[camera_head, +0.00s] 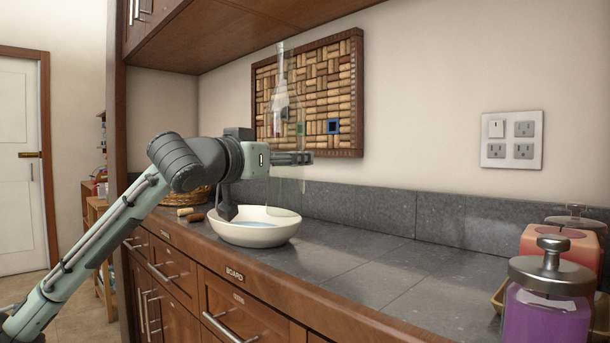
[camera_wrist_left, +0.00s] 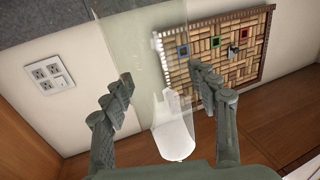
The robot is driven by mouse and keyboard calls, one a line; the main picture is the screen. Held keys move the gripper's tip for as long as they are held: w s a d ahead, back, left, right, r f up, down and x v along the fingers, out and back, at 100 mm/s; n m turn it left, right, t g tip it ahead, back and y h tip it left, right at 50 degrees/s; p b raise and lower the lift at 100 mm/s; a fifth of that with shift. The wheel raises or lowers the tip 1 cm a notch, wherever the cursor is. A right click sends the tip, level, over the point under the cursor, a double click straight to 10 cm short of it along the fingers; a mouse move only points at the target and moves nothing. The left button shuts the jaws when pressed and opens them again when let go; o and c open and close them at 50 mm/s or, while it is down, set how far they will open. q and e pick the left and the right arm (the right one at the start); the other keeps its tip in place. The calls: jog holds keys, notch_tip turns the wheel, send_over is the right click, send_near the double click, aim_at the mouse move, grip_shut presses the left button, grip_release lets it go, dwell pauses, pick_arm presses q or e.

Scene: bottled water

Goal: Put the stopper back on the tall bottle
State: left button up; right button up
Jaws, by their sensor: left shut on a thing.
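The tall bottle (camera_head: 291,115) is clear glass, upright, with a narrow neck; its faint outline makes its edges hard to read. My left gripper (camera_head: 292,158) is shut on its body, and the fingers also show on either side of the glass in the left wrist view (camera_wrist_left: 160,92). A light cork (camera_head: 184,211) and a browner cork (camera_head: 196,217) lie on the counter left of the bowl; I cannot tell which is the stopper.
The white bowl (camera_head: 253,237) holds bluish liquid near the counter's front edge. A framed cork board (camera_head: 345,60) hangs on the wall behind. A purple jar (camera_head: 545,310) and a pink jar (camera_head: 562,240) stand at the right. The counter between (camera_head: 370,265) is clear.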

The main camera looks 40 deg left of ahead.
pick_arm(q)
jog(key=shift+s+a+r, duration=0.35)
jog(key=shift+a+r, duration=0.05)
jog(key=o, duration=1)
jog(key=c, duration=1.2)
